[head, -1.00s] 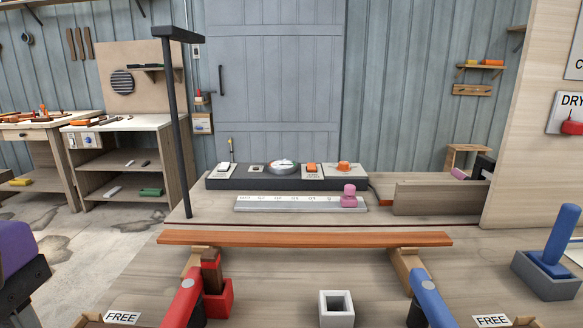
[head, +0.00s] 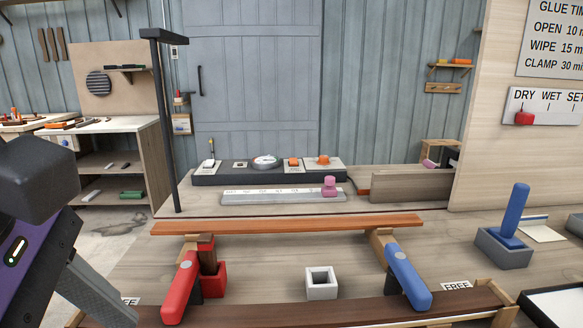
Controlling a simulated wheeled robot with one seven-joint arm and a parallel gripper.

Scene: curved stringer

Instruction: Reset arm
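The head view shows my arm (head: 30,215) at the lower left, dark and purple, with a grey part reaching down toward the bench. My gripper's fingertips cannot be made out, so its opening is unclear. A long reddish-brown strip (head: 290,226) lies across two wooden supports. A red-handled clamp (head: 181,288) stands at its left and a blue-handled clamp (head: 408,277) at its right. My arm is left of the strip and apart from it.
A white square socket (head: 321,284) stands between the clamps. A blue lever (head: 515,215) rises from a grey base at the right. A dark post (head: 165,120) stands at the back left. A ruler with a pink slider (head: 329,187) and a control panel (head: 210,178) lie behind the strip.

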